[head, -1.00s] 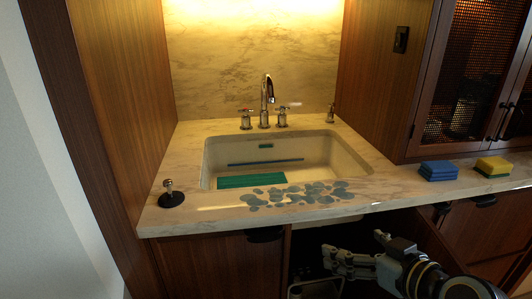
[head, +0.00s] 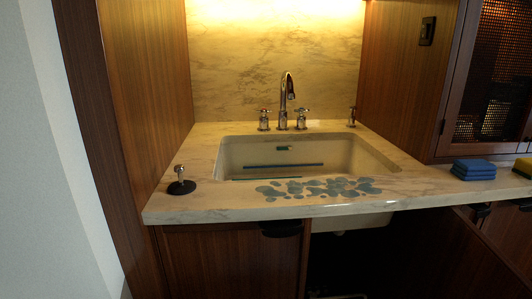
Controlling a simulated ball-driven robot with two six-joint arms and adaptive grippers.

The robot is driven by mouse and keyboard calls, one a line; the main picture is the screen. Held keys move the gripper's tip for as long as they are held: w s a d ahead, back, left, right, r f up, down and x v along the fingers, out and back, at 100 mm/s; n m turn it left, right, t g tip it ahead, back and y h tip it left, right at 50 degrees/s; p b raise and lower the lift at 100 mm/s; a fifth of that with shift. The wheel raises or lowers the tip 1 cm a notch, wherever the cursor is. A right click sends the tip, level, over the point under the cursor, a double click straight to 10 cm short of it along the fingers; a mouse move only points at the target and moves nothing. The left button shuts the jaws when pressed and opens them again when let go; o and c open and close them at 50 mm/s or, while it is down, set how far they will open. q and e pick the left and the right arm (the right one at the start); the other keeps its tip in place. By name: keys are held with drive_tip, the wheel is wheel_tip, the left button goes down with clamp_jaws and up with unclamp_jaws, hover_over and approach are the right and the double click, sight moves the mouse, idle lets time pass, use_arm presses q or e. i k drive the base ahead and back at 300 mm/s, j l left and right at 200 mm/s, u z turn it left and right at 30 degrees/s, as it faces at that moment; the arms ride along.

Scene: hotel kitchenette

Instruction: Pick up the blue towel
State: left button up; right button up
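A folded blue stack (head: 474,169), which looks like the blue towel, lies flat on the counter to the right of the sink, near the counter's front edge. Nothing touches it from above. Neither of my grippers shows in the head view now.
The sink (head: 380,162) holds a blue strip (head: 284,165). Bluish patches (head: 318,188) cover the counter's front edge. A black-based knob (head: 181,187) stands at left. A cupboard below the sink stands open.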

sight(479, 168)
drive_tip(key=z, duration=1.35)
